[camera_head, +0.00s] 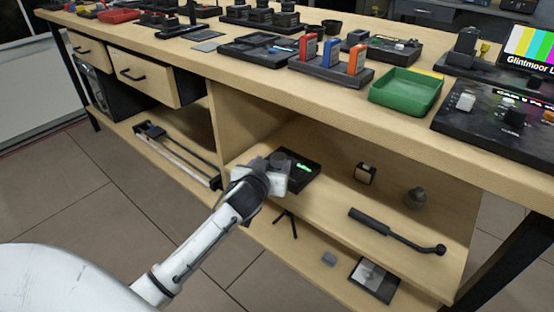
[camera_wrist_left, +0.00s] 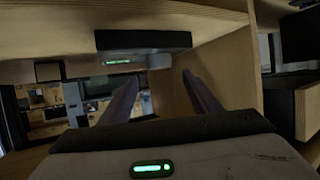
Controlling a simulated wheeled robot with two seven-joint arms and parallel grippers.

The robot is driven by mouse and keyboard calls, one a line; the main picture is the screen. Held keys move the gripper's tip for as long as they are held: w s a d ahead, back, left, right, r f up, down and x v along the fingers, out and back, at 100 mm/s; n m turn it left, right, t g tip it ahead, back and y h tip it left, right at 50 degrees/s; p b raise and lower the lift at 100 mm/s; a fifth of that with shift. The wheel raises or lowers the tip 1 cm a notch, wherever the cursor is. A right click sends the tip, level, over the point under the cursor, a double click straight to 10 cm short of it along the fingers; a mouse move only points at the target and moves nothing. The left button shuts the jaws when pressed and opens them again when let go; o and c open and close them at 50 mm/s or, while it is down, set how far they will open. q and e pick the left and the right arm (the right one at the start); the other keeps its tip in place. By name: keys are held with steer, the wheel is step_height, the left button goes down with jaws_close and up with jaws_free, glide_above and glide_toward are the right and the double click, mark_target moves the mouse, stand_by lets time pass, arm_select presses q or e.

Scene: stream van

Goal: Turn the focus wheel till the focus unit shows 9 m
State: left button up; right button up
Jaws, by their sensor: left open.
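The focus unit (camera_head: 304,172) is a dark box with a green lit display, on the open shelf under the bench. It also shows in the left wrist view (camera_wrist_left: 145,40), with its green display too small to read. The focus wheel (camera_wrist_left: 158,61) is a short grey cylinder on the unit, beside the display. My left gripper (camera_head: 276,172) is at the unit and partly covers it in the head view. In the left wrist view my left gripper (camera_wrist_left: 160,77) is open, its fingers on either side of the wheel's line and apparently short of it. My right gripper is out of view.
The bench top (camera_head: 200,63) overhangs the shelf. A wooden upright (camera_wrist_left: 243,60) stands close in the left wrist view.

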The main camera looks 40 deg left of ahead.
mark_target(278, 157)
arm_select(q)
steer(key=b+x, duration=0.2)
steer(key=x, duration=0.4)
steer(key=shift+w+a+f, duration=0.1)
steer(key=shift+w+f, duration=0.05)
steer(key=shift+w, duration=0.1)
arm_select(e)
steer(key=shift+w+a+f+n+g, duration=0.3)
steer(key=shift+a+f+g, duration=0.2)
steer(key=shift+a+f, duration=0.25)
